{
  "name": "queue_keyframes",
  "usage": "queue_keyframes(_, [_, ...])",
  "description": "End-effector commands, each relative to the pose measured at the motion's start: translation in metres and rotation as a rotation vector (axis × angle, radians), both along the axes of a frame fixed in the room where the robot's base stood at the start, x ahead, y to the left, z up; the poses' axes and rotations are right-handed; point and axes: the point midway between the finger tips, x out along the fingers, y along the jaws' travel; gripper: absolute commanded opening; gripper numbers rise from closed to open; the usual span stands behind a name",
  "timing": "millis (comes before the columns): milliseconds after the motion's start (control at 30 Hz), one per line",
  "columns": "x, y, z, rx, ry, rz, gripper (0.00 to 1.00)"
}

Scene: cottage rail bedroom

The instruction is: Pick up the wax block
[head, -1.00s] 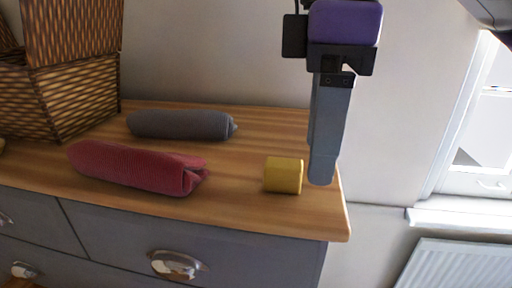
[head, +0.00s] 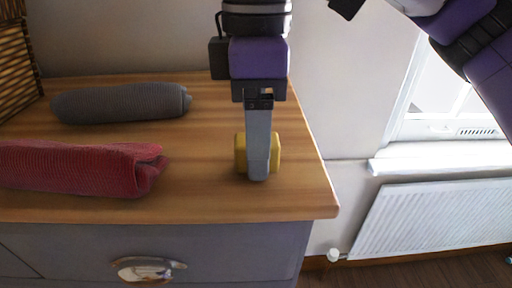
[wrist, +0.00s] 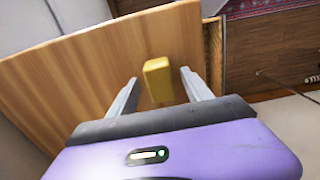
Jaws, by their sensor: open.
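The wax block is a small yellow block (head: 241,154) on the wooden dresser top, near its right end. In the head view my gripper (head: 258,178) points down in front of it and hides its middle. In the wrist view the yellow block (wrist: 158,80) shows between the two grey fingers of my open gripper (wrist: 160,82), with a gap on each side. The fingers are not seen touching it. How far down the fingers reach beside the block is hard to tell.
On the dresser top (head: 210,200) lie a rolled red cloth (head: 80,167) and a rolled grey cloth (head: 120,102), left of the block. A wicker basket (head: 18,65) stands at the far left. A wall is behind; a radiator (head: 430,218) is at right.

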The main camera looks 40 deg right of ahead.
Motion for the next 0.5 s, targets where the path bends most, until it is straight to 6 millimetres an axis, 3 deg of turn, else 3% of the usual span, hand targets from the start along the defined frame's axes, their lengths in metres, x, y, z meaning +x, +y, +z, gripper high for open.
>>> queue_keyframes(300, [0.0001, -0.0002, -0.0052, 0.0, -0.001, 0.0, 0.56])
queue_keyframes(500, [0.0001, -0.0002, -0.0051, 0.0, -0.001, 0.0, 0.17])
